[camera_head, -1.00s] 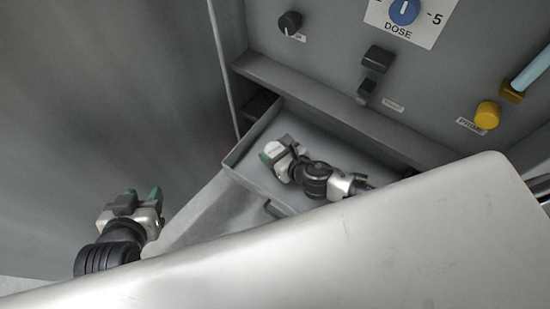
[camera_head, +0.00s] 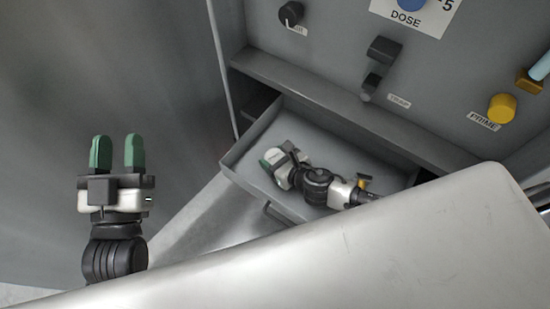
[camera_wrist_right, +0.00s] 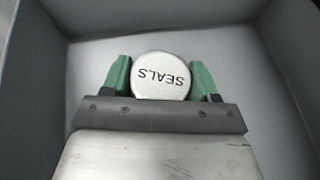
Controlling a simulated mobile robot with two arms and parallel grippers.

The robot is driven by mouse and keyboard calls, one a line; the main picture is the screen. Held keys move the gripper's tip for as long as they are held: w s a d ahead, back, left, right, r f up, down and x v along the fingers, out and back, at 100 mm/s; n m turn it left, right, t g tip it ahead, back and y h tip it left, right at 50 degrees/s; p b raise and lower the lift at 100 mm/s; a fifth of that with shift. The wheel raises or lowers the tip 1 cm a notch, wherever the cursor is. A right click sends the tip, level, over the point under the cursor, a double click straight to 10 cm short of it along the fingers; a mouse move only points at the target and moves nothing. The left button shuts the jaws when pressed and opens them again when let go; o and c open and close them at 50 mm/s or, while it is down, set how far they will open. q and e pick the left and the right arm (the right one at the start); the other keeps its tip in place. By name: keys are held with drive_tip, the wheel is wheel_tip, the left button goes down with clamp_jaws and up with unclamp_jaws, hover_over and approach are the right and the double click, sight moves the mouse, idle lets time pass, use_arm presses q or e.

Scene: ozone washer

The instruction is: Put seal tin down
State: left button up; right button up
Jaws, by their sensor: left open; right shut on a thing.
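The seal tin (camera_wrist_right: 160,76) is a round, pale metal tin with a lid lettered SEALS. In the right wrist view it sits between the two green fingers of my right gripper (camera_wrist_right: 161,82), which is shut on it. In the head view my right gripper (camera_head: 272,160) is inside the open grey drawer (camera_head: 237,160), near its left end, and the tin is mostly hidden by the fingers. I cannot tell whether the tin touches the drawer floor. My left gripper (camera_head: 118,152) is open and empty, fingers pointing up, left of the drawer.
The panel above the drawer carries a black knob (camera_head: 291,14), a dark lever (camera_head: 383,51), a yellow PRIME knob (camera_head: 502,108) and a blue dose dial (camera_head: 411,4). The drawer floor around the tin looks bare.

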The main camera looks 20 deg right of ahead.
drive_tip(key=shift+f, duration=0.1)
drive_tip(key=o, duration=0.9)
